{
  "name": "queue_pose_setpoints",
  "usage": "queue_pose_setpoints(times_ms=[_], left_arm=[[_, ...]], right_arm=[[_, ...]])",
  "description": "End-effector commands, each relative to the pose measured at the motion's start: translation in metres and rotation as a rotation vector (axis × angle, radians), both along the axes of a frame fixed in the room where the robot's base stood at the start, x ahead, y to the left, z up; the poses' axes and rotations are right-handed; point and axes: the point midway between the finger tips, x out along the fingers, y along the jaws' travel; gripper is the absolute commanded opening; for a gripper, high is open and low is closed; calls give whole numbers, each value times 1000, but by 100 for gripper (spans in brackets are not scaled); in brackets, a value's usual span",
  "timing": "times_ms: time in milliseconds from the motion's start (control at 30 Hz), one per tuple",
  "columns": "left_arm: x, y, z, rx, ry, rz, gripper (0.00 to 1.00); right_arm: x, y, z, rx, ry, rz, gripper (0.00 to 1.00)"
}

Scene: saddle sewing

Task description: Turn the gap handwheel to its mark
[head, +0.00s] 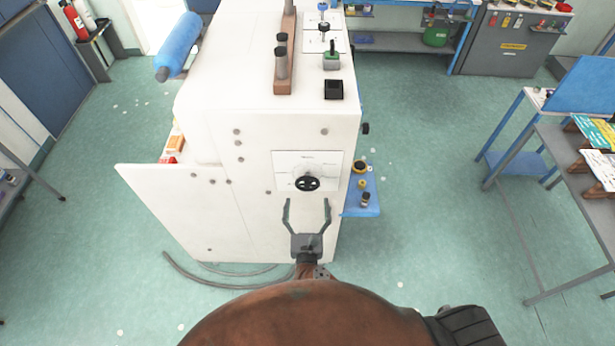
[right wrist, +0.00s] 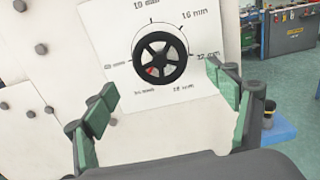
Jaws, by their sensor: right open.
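The gap handwheel (head: 307,183) is a small black spoked wheel on a white dial plate (head: 318,161) on the front of the white machine. In the right wrist view the handwheel (right wrist: 160,59) sits on the dial plate (right wrist: 117,38), ringed by tick marks and mm labels such as 10 mm and 16 mm. A bit of red shows between its spokes; I cannot tell which mark it points to. My right gripper (head: 307,204) is open and empty, just below and in front of the handwheel. In the right wrist view its green-padded fingers (right wrist: 160,95) stand apart, clear of the wheel. My left gripper is not in view.
The white machine (head: 225,110) has bolt heads on its front. A blue side shelf (head: 362,196) with a yellow roll and a small jar juts out right of the dial. A cable (head: 225,284) lies on the floor. Open floor lies to the right, before a workbench (head: 565,160).

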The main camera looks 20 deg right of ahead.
Motion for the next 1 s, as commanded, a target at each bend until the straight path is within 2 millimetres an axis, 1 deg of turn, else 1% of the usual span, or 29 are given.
queue_pose_setpoints(times_ms=[133, 400, 533, 700, 933, 1000], left_arm=[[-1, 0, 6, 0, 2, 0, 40], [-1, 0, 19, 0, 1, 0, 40], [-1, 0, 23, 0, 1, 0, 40], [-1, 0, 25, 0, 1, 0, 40], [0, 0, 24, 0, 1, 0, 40], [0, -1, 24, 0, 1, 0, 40]], right_arm=[[12, -4, 2, 7, 3, -3, 80], [53, -16, 3, 4, 2, -3, 80], [67, -20, 2, 5, 3, -2, 80], [74, -22, 0, 6, 3, -3, 80], [74, -22, 0, 6, 3, -3, 80], [74, -22, 0, 6, 3, -3, 75]])
